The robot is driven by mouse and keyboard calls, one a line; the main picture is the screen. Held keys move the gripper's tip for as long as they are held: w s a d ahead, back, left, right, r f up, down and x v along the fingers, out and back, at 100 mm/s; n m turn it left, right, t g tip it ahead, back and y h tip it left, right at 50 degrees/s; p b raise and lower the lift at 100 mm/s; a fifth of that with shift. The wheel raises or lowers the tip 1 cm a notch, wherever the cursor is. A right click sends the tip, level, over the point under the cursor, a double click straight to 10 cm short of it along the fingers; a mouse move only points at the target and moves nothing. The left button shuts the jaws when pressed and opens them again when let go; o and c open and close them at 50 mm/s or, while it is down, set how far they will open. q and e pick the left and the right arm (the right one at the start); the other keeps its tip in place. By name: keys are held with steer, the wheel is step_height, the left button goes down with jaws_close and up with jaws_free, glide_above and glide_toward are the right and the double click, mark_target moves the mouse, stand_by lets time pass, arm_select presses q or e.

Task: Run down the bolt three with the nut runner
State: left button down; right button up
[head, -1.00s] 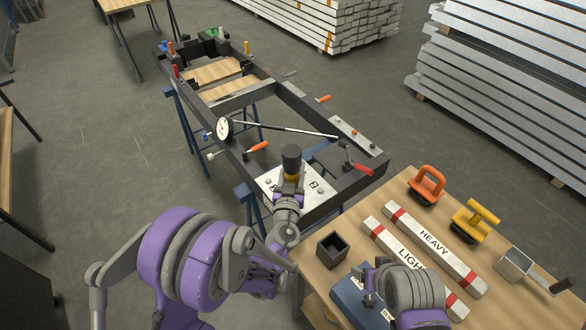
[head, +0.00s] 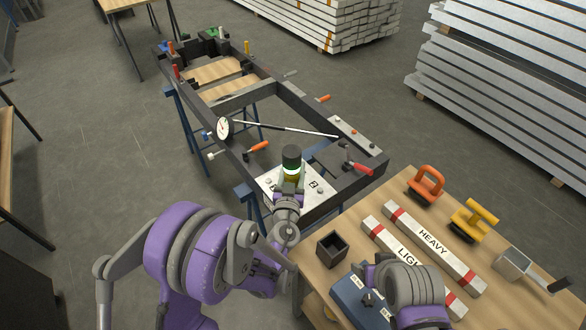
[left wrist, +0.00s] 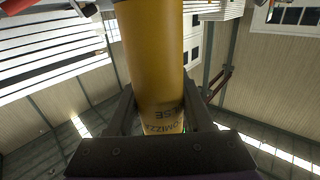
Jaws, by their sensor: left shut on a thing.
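The nut runner (head: 291,154) stands upright over the pale plate (head: 308,206) at the frame's near corner. It has a dark top and a yellow body, with a white and green glowing band below the top. My left gripper (head: 289,190) is shut around its body. In the left wrist view the yellow nut runner (left wrist: 152,50) sits between both fingers of my left gripper (left wrist: 157,108). Bolt heads show on the plate, one at left (head: 268,181) and one at right (head: 320,190). The runner's lower end and any bolt under it are hidden. Only part of my right arm shows.
The dark frame (head: 345,196) carries a dial gauge (head: 224,128) with a long rod, and clamps with orange and red handles. The wooden table (head: 390,195) at right holds a black open box (head: 332,249), two labelled bars, two suction lifters and a blue case (head: 352,306).

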arm_select(q)
step_height(320, 180, up, 5)
steer(key=shift+f+p, duration=0.1)
steer(key=shift+p, duration=0.8)
arm_select(e)
steer(key=w+r, duration=0.2)
steer(key=r, duration=0.1)
steer(key=shift+s, duration=0.15)
